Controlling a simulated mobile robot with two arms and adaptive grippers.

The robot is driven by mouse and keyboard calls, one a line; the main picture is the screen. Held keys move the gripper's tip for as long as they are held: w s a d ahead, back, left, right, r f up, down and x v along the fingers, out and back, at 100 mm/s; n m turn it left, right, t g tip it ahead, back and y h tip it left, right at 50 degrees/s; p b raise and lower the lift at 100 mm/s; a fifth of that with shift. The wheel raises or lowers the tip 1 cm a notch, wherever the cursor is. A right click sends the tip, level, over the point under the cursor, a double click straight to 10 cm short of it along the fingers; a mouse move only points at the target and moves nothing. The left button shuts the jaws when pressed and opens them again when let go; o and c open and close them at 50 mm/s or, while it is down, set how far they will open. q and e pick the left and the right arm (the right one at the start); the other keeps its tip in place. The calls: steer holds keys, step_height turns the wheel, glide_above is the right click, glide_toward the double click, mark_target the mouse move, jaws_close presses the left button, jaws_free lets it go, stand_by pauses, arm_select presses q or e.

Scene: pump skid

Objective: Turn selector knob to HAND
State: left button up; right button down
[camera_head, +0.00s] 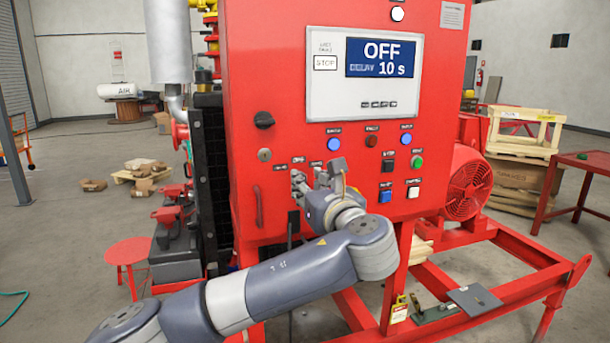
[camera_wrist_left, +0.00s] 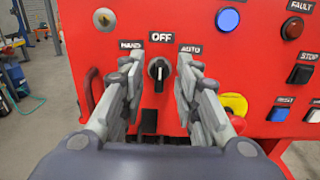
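The selector knob (camera_wrist_left: 158,70) is a black knob with a light mark on the red panel, in the middle of the left wrist view. It sits upright under the OFF label (camera_wrist_left: 161,38), with the HAND label (camera_wrist_left: 131,44) to its left and the AUTO label (camera_wrist_left: 191,49) to its right. My left gripper (camera_wrist_left: 160,78) is open, one finger on each side of the knob, with visible gaps. In the head view my left gripper (camera_head: 316,178) is in front of the panel and hides the knob. The screen (camera_head: 383,57) reads OFF. My right gripper is not in view.
Several lamps and buttons, including a green button (camera_head: 417,161) and a blue button (camera_head: 386,195), are right of the gripper. A yellow-ringed control (camera_wrist_left: 235,103) is partly hidden by the right finger. A red handle (camera_head: 258,206) and a key lock (camera_head: 264,155) are to the left.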

arm_select(q)
steer(key=shift+x, duration=1.6)
steer(key=shift+c, duration=0.6)
jaws_close()
steer(key=shift+f+n, duration=0.1)
steer(key=shift+n, duration=0.2)
steer(key=shift+s+a+f+n+b, duration=0.15)
steer(key=shift+n+b, duration=0.25)
steer(key=shift+n, duration=1.15)
steer(key=shift+s+a+n+b, duration=0.15)
steer(key=shift+n+b, duration=0.25)
steer(key=shift+n, duration=1.2)
steer(key=shift+w+a+f+n+b, duration=0.15)
steer(key=shift+n+b, duration=0.25)
steer(key=shift+n, duration=1.15)
steer(key=shift+s+r, duration=0.1)
